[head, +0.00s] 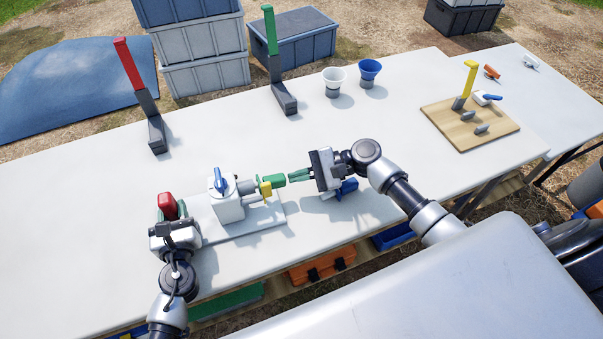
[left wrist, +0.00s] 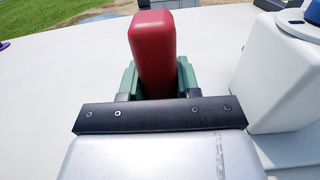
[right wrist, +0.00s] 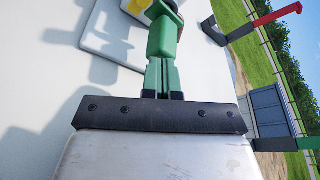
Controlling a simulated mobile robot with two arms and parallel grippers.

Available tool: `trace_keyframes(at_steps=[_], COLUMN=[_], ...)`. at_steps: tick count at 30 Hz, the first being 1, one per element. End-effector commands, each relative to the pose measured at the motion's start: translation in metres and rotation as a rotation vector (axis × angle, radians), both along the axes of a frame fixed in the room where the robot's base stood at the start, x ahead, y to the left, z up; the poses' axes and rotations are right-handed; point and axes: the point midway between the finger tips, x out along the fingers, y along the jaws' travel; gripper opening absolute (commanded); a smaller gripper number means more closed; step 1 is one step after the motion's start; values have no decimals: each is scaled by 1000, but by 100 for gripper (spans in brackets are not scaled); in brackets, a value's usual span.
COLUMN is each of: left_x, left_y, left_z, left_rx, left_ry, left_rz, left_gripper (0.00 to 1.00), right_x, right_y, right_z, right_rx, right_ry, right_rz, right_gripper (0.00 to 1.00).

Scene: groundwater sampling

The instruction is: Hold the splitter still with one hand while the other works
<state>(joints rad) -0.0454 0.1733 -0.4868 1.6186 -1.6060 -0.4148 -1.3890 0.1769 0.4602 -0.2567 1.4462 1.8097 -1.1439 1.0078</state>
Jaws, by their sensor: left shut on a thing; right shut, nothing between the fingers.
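The splitter, a white box (head: 227,203) with a blue lever on top, sits on a white base plate (head: 265,222). Its right side has grey fittings, a yellow part (head: 265,189) and a green part (head: 271,181). My left gripper (head: 172,214) is shut on a red block (head: 167,205) left of the box; the block (left wrist: 153,45) stands between the green fingers in the left wrist view. Whether it joins the splitter is hidden. My right gripper (head: 299,175) is shut and empty, fingertips at the green part's (right wrist: 163,38) right end; I cannot tell whether they touch.
A blue object (head: 346,187) lies partly hidden under my right gripper. Red-topped (head: 130,64) and green-topped (head: 271,30) posts, a white cup (head: 333,76) and a blue cup (head: 370,69) stand farther back. A wooden board (head: 470,136) is at right. The table's left is clear.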

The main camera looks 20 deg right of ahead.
Motion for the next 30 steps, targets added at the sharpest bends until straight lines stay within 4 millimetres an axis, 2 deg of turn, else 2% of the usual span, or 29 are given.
trace_keyframes(at_steps=[14, 30], left_x=[0, 0], left_y=[-2, -1], left_z=[0, 1], left_rx=[-2, -1], left_ry=[-1, -1], left_rz=[-4, -2], left_gripper=[0, 0], right_x=[0, -4], right_y=[3, -33], right_z=[0, 1], right_rx=[0, -1], right_ry=[0, 0], right_rz=[1, 0], right_gripper=[0, 0])
